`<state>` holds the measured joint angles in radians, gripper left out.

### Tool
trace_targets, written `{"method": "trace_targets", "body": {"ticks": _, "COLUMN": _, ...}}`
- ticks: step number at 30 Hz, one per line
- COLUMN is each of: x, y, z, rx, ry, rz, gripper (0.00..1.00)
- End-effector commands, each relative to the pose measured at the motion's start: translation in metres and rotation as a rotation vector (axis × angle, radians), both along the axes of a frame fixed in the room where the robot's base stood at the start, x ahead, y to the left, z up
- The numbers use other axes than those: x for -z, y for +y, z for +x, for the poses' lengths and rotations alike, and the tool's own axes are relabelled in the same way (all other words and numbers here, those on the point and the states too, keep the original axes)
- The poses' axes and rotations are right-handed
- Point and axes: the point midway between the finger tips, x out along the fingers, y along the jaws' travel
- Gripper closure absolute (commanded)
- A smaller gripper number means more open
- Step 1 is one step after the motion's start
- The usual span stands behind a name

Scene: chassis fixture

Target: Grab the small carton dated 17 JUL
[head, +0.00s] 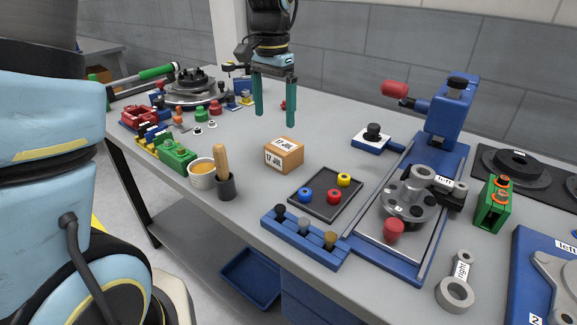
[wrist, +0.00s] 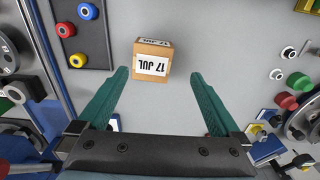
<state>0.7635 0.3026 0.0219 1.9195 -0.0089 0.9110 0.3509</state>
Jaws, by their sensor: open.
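The small carton (head: 284,156) is a tan box with white labels reading 17 JUL on its top and side. It stands on the grey table near the middle of the head view. In the wrist view the carton (wrist: 152,62) is upper centre, its label upside down. My gripper (head: 275,120) is open and empty, pointing down above the table behind the carton. In the wrist view its green fingers (wrist: 159,80) spread on either side, and the carton appears beyond and between the tips, apart from them.
A dark tray (head: 314,205) with coloured rings lies right of the carton. A cup (head: 202,174) and a dark holder with a wooden-handled tool (head: 226,187) stand at its front left. A blue clamp fixture (head: 445,130) rises at the right. Table around the carton is clear.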

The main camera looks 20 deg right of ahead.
Motion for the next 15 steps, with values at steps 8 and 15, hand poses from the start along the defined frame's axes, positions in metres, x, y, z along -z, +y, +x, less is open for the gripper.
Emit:
{"method": "trace_targets", "body": {"ticks": 8, "x": 0.024, "y": -0.019, "z": -0.008, "rx": 0.065, "ry": 0.011, "rz": 0.011, "gripper": 0.00}}
{"method": "trace_targets", "body": {"ticks": 15, "x": 0.054, "y": -0.019, "z": -0.007, "rx": 0.064, "ry": 0.008, "rz": 0.008, "gripper": 0.00}}
